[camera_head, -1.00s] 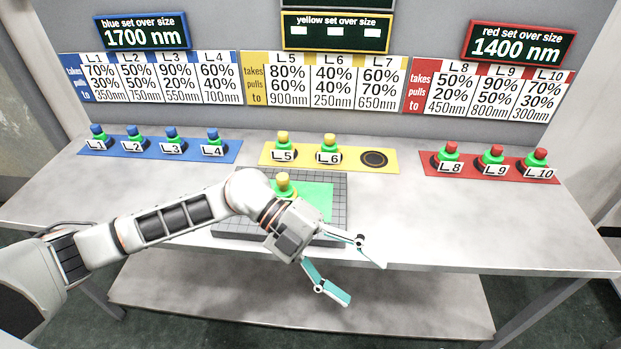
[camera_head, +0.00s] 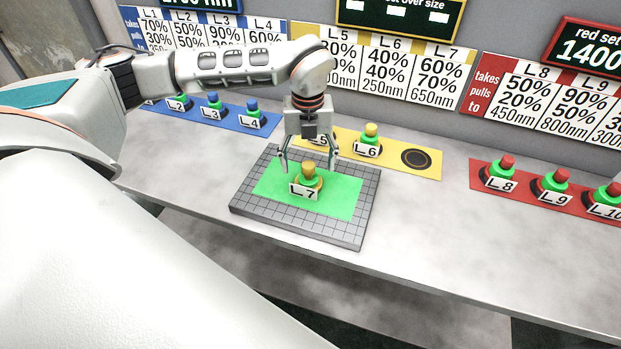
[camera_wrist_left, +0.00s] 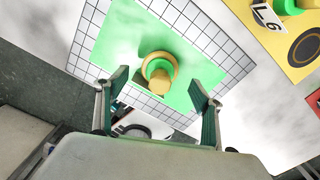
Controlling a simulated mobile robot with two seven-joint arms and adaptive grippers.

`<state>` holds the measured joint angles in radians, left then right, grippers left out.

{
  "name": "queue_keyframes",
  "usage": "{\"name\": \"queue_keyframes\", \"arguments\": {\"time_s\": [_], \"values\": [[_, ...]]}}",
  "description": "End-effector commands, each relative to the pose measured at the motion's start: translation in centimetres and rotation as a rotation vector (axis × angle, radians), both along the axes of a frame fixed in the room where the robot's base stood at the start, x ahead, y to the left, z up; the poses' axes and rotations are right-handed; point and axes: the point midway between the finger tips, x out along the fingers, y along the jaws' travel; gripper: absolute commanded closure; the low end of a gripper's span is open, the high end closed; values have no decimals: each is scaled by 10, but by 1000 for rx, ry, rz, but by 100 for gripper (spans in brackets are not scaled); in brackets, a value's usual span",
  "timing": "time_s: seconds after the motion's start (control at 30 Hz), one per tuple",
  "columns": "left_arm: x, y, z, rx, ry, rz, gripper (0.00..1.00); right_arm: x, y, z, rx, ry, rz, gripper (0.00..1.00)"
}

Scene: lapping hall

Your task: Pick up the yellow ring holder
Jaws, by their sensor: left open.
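The yellow ring holder (camera_head: 309,168), labelled L 7, stands upright on a green sheet on the gridded plate. It has a yellow knob, a green body and a yellow ring, and it also shows in the left wrist view (camera_wrist_left: 159,68). My left gripper (camera_head: 307,160) points down just above and behind the holder, its fingers spread to either side. In the left wrist view the open fingers (camera_wrist_left: 158,84) have the knob between them in the picture, with nothing held. Whether either finger touches it cannot be told. My right gripper is not in view.
The gridded plate (camera_head: 240,205) lies near the table's front edge. Behind it, a yellow strip (camera_head: 435,168) holds L 5, L 6 and an empty dark round spot. A blue strip (camera_head: 230,124) and a red strip (camera_head: 477,177) carry more holders. The table right of the plate is clear.

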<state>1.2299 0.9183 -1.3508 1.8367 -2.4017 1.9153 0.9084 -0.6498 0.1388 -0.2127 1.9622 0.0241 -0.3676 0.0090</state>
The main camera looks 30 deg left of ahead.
Motion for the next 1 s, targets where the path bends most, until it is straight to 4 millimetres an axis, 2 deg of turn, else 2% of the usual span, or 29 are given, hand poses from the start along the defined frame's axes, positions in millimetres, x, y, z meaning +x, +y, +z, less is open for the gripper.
{"name": "queue_keyframes", "arguments": {"time_s": [0.33, 0.63, 0.67, 0.83, 1.0], "values": [[-3, -1, -44, -2, 1, -2, 32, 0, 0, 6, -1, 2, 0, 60], [-3, -1, -50, -2, 0, -2, 32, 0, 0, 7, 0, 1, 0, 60], [-3, -1, -50, -2, 0, -2, 35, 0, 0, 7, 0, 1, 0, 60], [-3, -1, -50, -2, 0, -2, 79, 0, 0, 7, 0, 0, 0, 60], [-3, -1, -50, -2, -2, -2, 80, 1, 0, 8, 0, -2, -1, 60]]}}
